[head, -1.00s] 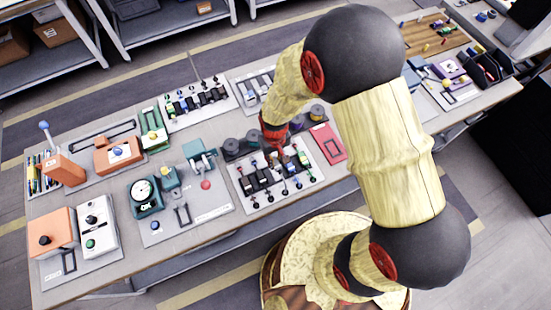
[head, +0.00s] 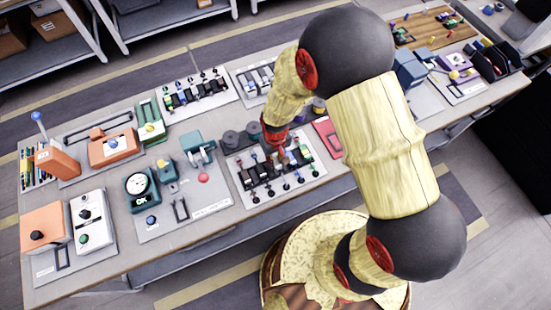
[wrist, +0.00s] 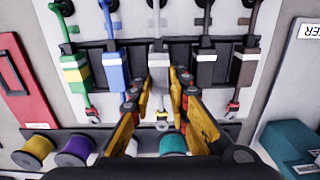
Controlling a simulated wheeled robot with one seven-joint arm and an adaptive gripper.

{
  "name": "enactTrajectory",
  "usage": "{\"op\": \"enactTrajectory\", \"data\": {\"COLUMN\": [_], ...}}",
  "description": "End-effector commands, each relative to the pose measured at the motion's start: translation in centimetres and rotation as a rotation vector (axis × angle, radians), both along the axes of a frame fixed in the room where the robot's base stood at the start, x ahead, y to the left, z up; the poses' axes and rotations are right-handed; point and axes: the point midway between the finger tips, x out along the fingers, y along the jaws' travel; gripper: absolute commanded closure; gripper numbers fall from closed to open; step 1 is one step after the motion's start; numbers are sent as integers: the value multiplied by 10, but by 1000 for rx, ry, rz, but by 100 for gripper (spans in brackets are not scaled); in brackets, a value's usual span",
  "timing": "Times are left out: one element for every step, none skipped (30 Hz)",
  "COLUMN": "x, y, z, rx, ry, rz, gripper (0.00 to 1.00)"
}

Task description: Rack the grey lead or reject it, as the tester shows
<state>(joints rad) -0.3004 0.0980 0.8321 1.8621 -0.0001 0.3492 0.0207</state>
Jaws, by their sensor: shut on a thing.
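The rack (wrist: 126,55) holds several leads side by side, and it also shows in the head view (head: 244,186). The grey lead (wrist: 158,68) is in the middle slot, between a blue lead (wrist: 114,66) and a dark lead (wrist: 207,68). My gripper (wrist: 160,108) is at the rack with its fingers shut on the grey lead, whose lower end hangs between them. In the head view my gripper (head: 279,150) is partly hidden by the arm. The teal tester (head: 139,190) has a round dial and reads OK.
Several spools (wrist: 39,146) stand beside the rack. A red tray (wrist: 20,85) lies on its left in the wrist view, and a teal block (wrist: 290,148) on its right. An orange box (head: 43,222) and a white box (head: 92,218) stand at the bench's left end.

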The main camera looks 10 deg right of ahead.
Motion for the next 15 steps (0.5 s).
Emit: {"op": "enactTrajectory", "data": {"x": [0,0,0,0,0,0,0,0,0,0,0,0,0,0,0], "y": [0,0,0,0,0,0,0,0,0,0,0,0,0,0,0], "z": [0,0,0,0,-1,-1,-1,-2,-3,-3,-4,-5,-5,-6,-7], "rx": [0,0,0,0,0,0,0,0,0,0,0,0,0,0,0], "ry": [0,0,0,0,0,0,0,0,0,0,0,0,0,0,0], "rz": [0,0,0,0,0,0,0,0,0,0,0,0,0,0,0], "gripper": [100,100,100,100,100,100,100,100,100,100,100,100,100,100,100]}}
